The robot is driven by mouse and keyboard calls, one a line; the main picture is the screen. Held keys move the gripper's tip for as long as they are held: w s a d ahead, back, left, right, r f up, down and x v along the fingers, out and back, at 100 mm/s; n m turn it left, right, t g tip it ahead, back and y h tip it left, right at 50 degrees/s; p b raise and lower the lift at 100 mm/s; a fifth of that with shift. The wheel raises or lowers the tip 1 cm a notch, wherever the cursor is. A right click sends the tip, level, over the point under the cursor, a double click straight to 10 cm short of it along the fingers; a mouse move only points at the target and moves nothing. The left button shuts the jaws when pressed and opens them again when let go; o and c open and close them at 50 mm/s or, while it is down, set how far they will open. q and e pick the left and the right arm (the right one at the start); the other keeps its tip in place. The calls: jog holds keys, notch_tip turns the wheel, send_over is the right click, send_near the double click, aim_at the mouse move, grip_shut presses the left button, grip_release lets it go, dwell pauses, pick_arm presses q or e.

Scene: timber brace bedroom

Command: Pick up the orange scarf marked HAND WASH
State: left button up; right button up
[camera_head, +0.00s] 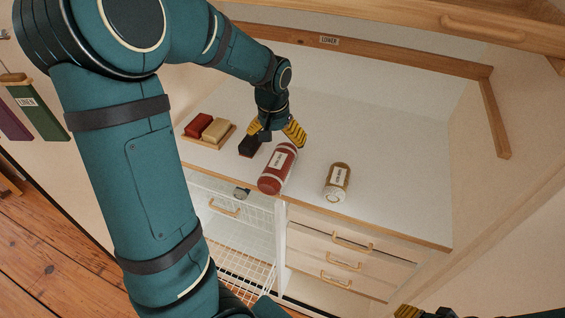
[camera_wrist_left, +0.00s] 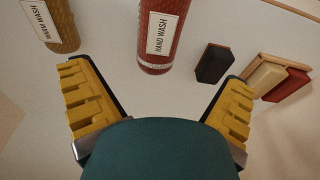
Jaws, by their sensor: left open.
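The roll labelled HAND WASH (camera_head: 277,168) looks rust-red, with a white label and a pale band, and lies on the white cabinet top near its front edge. It also shows in the left wrist view (camera_wrist_left: 167,40), ahead of the fingers. My left gripper (camera_head: 276,132) is open and empty, just behind the roll in the head view. In the left wrist view the yellow fingers (camera_wrist_left: 157,85) are spread apart, with the roll between their directions but beyond the tips. A sliver of my right gripper (camera_head: 408,311) shows at the bottom right edge.
An ochre roll labelled WARM WASH (camera_head: 337,183) lies to the right. A dark block (camera_head: 250,146) is near my left fingers. A wooden tray (camera_head: 214,143) holds red and cream blocks. Below are drawers (camera_head: 340,262) and a wire basket (camera_head: 235,235). The top's right side is clear.

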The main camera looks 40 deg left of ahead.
aim_at(278, 161)
pick_arm(q)
jog(key=f, duration=0.6)
jog(key=shift+w+a+f, duration=0.15)
jog(key=shift+w, duration=0.2)
jog(key=shift+f+b, duration=0.35)
jog(key=shift+f, duration=2.35)
jog(key=c, duration=1.3)
